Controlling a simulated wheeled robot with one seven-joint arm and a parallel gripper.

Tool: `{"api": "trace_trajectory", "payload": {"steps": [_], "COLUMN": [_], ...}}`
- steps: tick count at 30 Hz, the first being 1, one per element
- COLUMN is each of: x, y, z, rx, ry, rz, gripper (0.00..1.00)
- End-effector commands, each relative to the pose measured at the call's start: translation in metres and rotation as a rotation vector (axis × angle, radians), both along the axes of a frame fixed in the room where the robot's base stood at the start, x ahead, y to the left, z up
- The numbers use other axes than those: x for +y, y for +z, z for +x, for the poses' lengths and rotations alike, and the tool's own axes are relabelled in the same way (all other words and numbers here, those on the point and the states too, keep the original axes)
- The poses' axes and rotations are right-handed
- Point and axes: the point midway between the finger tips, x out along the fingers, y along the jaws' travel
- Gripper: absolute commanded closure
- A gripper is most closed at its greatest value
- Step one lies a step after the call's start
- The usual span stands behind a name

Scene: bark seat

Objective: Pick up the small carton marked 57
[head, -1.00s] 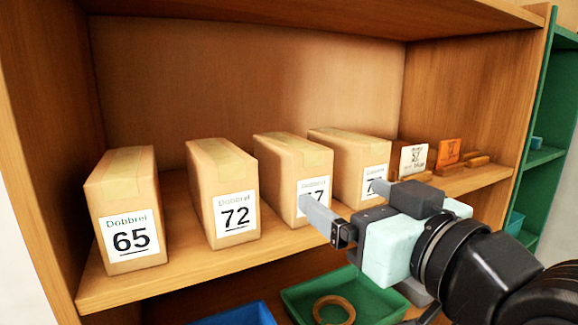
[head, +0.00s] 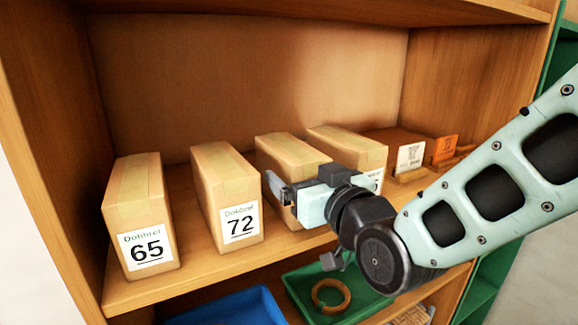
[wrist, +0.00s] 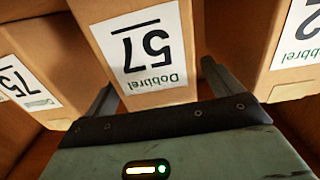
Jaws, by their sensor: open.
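The carton marked 57 (head: 287,152) stands upright on the shelf, third from the left in the head view. My gripper hides its label there. In the wrist view the carton (wrist: 183,92) shows its white label, upside down, reading Dobbrel 57. My gripper (head: 279,188) is in front of this carton. In the wrist view the open fingers (wrist: 157,85) lie one on each side of the carton's lower front, with the carton's front between them. No grip on the carton shows.
Carton 72 (head: 228,200) stands close on the left, carton 65 (head: 142,222) farther left. Carton 75 (wrist: 40,65) is on the other side. Small signs (head: 410,157) stand at the shelf's right. Below are a blue bin (head: 235,307) and a green tray (head: 372,300) holding a ring.

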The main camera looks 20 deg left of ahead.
Motion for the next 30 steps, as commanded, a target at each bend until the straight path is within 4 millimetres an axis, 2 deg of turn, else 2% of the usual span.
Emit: {"api": "trace_trajectory", "payload": {"steps": [1, 7, 16, 22, 30], "x": [0.004, 0.020, 0.022, 0.022, 0.022], "y": [0.006, 0.004, 0.001, 0.001, 0.004], "z": [0.005, 0.019, 0.021, 0.021, 0.021], "rx": [0.001, 0.001, 0.000, 0.000, -0.002], "ry": [0.000, 0.002, 0.001, 0.001, 0.001], "rz": [-0.001, -0.001, 0.000, 0.000, 0.002], "gripper": [0.09, 0.09, 0.09, 0.65, 0.66]}}
